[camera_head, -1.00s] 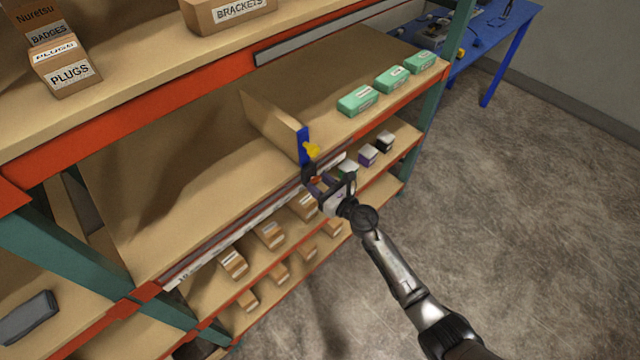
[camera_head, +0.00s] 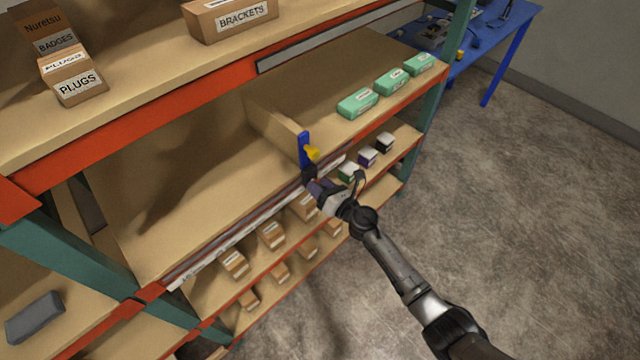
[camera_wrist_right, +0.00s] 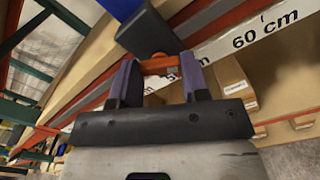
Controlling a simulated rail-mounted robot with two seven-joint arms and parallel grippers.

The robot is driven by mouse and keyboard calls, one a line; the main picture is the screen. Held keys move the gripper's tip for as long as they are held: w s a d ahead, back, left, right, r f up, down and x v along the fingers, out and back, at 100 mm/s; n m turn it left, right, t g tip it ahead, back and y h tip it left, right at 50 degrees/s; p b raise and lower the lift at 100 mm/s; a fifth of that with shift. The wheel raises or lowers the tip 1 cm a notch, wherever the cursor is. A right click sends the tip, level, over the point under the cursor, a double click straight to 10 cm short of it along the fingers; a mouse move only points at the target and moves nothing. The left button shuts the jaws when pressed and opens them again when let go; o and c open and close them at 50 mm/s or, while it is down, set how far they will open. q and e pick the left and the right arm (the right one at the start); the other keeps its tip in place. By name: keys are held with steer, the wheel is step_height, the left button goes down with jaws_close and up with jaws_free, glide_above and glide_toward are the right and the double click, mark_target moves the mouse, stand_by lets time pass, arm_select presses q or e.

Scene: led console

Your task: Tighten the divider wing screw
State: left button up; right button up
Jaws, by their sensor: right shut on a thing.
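The divider (camera_head: 272,124) is a tan upright panel on the middle shelf. It has a blue front end (camera_head: 304,146) with a yellow piece (camera_head: 313,154), and a black clamp block (camera_head: 309,173) below at the shelf edge. The block also shows in the right wrist view (camera_wrist_right: 147,30). The orange wing screw (camera_wrist_right: 158,66) sits under the block, between the purple fingers of my right gripper (camera_wrist_right: 160,76), which is shut on it. In the head view the right gripper (camera_head: 319,188) hides the screw. My left gripper is not in view.
A ruler strip (camera_wrist_right: 262,38) marked "60 cm" runs along the shelf front. Green boxes (camera_head: 358,103) stand right of the divider. Small cartons (camera_head: 272,235) fill the shelves below. The shelf left of the divider is clear.

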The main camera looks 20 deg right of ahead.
steer(key=m+p, duration=0.2)
steer(key=m, duration=0.7)
steer(key=m+p, duration=0.3)
steer(key=m, duration=0.7)
steer(key=shift+w+r, duration=0.1)
steer(key=shift+r, duration=0.1)
steer(key=shift+m+p, duration=0.3)
steer(key=shift+m, duration=0.1)
steer(key=o, duration=0.8)
steer(key=shift+f, duration=0.1)
steer(key=shift+c, duration=0.2)
steer(key=shift+o, duration=0.9)
steer(key=shift+f, duration=0.1)
